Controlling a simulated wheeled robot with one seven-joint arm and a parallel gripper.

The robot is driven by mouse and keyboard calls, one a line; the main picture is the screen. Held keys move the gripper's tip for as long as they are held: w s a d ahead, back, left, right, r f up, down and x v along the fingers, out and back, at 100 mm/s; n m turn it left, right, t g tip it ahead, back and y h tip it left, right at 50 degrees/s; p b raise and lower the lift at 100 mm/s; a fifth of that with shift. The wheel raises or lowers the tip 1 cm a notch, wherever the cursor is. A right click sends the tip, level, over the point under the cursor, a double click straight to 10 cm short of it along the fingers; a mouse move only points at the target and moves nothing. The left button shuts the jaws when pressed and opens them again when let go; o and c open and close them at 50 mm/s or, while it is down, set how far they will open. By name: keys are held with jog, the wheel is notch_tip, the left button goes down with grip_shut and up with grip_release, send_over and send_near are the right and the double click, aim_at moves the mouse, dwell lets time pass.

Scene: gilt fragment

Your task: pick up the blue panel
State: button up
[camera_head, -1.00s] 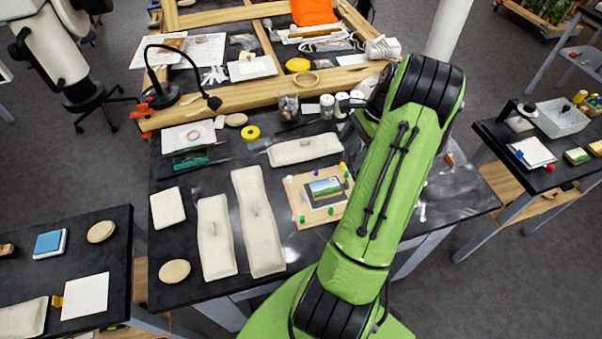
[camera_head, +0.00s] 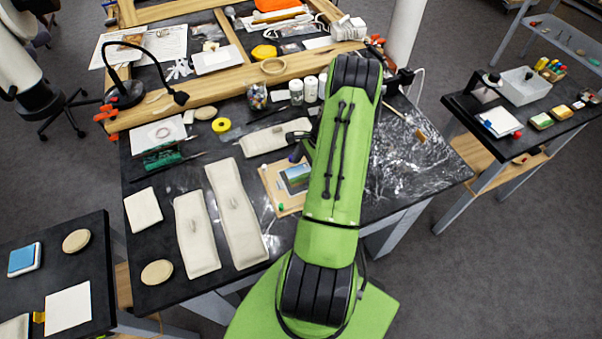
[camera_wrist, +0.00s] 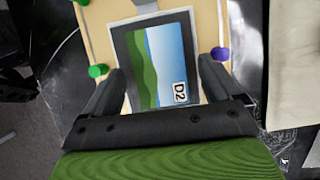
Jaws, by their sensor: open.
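A small panel with a blue sky and green hill picture (camera_head: 296,177) lies on a light wooden board (camera_head: 284,197) on the dark central table; my arm covers part of the board. In the wrist view, this blue and green panel (camera_wrist: 162,60), marked D2, sits on a grey backing between the fingers. My gripper (camera_wrist: 162,68) is open above it, one finger at each side, with no clear grip on it. In the head view, my gripper is mostly hidden by my arm.
Green pegs (camera_wrist: 97,71) and a purple peg (camera_wrist: 220,54) stand on the board beside the fingers. Long cream pads (camera_head: 237,212) lie left of the board. White-capped jars (camera_head: 296,90) stand behind it. Crumpled clear film (camera_head: 410,150) covers the table's right side.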

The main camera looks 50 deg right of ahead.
jog(key=shift+f, duration=0.1)
jog(key=c, duration=1.1)
jog(key=shift+c, duration=0.2)
